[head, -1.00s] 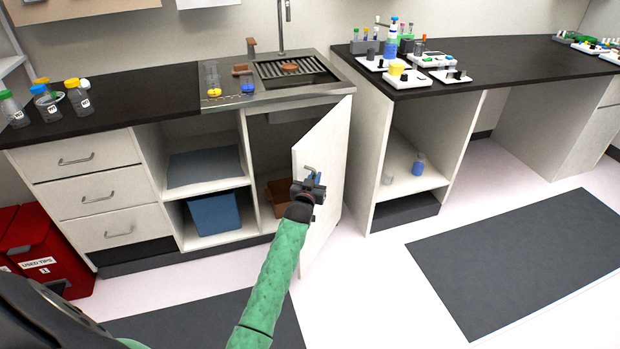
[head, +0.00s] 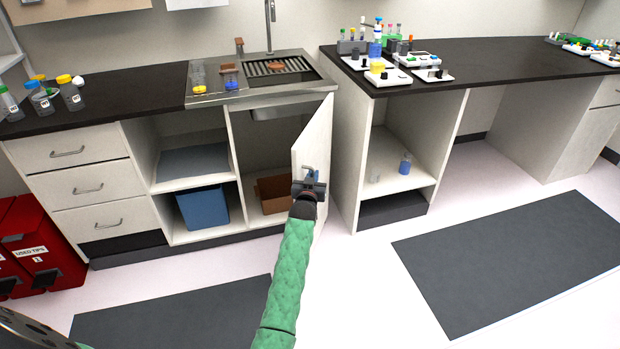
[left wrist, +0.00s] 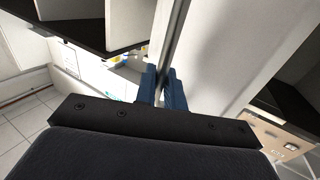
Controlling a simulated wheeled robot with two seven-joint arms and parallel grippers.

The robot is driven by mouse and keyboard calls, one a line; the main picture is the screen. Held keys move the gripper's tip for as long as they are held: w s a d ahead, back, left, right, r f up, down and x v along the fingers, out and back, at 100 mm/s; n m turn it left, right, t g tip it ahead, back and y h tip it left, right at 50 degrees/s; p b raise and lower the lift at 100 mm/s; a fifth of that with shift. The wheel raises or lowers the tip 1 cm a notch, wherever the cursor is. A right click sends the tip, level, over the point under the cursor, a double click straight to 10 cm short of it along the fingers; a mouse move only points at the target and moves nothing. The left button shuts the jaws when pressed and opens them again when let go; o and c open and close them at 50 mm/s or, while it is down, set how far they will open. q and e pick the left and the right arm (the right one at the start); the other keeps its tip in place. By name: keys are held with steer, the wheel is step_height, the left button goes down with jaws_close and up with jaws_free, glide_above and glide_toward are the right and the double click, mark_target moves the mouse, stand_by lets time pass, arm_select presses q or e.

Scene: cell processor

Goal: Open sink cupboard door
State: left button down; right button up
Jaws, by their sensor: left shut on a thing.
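The white sink cupboard door (head: 316,135) stands open under the steel sink (head: 262,76), swung out to the right side of its opening. My left gripper (head: 309,180) is at the door's free edge, with its arm in front of the lower part. In the left wrist view, the blue fingers of the left gripper (left wrist: 162,88) are shut on a thin grey handle (left wrist: 172,50) at the door. My right gripper does not show in either view.
A brown box (head: 274,194) sits inside the sink cupboard, and a blue bin (head: 203,208) stands on the open shelf to its left. A shelf unit (head: 395,170) stands close to the door's right. Dark mats (head: 515,255) lie on the clear floor.

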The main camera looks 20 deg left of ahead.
arm_select(q)
steer(key=shift+r, duration=0.15)
steer(key=c, duration=1.9)
jaws_free()
steer(key=shift+w, duration=0.1)
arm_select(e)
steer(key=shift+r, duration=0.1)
